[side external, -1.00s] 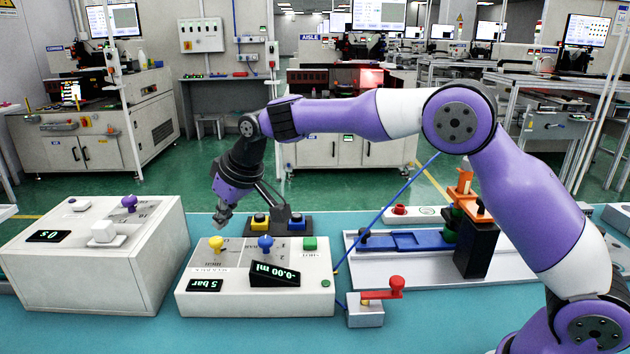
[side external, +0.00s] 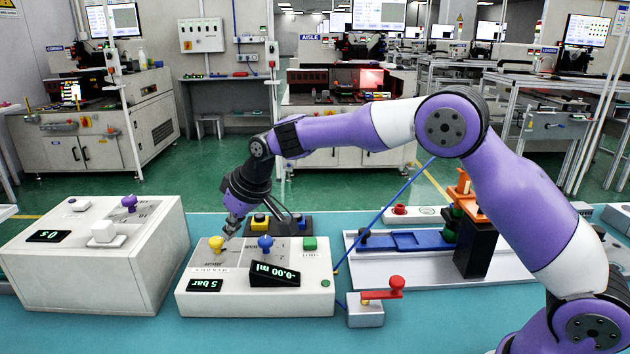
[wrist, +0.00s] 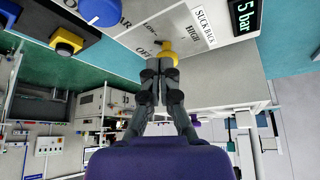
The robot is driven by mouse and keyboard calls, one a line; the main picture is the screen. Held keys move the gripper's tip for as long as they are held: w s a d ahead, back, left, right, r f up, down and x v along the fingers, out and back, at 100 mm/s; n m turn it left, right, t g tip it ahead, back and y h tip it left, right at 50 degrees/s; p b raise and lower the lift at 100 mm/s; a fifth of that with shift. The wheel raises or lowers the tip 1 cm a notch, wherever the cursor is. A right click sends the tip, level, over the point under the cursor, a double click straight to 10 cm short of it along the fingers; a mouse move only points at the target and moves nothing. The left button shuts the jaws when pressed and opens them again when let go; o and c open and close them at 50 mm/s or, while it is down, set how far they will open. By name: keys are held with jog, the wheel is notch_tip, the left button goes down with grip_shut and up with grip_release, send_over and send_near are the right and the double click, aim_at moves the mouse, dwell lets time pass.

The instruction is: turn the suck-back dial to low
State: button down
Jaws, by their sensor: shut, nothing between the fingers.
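The yellow suck-back dial (side external: 216,243) is on the top left of the white dispenser box (side external: 305,303). In the wrist view the dial (wrist: 167,48) shows just beyond my fingertips, with OFF, LOW and HIGH printed around it and a SUCK BACK label beside it. Its exact pointing is hard to read. My gripper (side external: 229,233) is shut and empty, tilted down beside the dial at its upper right. In the wrist view my closed fingers (wrist: 161,68) cover the dial's near edge; I cannot tell whether they touch it.
A blue dial (side external: 265,243) and a green button (side external: 310,243) are to the right on the same box. A tilted display (side external: 275,274) stands in front of them. A larger white box (side external: 95,255) is at left. A red-handled valve (side external: 372,296) is at front right.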

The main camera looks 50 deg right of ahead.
jog(key=shift+f, duration=1.1)
jog(key=shift+w+a, duration=0.2)
jog(key=shift+w, duration=0.15)
jog(key=shift+s+a, duration=0.15)
jog(key=shift+a, duration=0.4)
dwell(0.4)
jog(key=shift+s+r, duration=0.15)
jog(key=shift+s, duration=0.25)
jog(key=shift+r, duration=2.9)
jog(key=shift+d, duration=0.1)
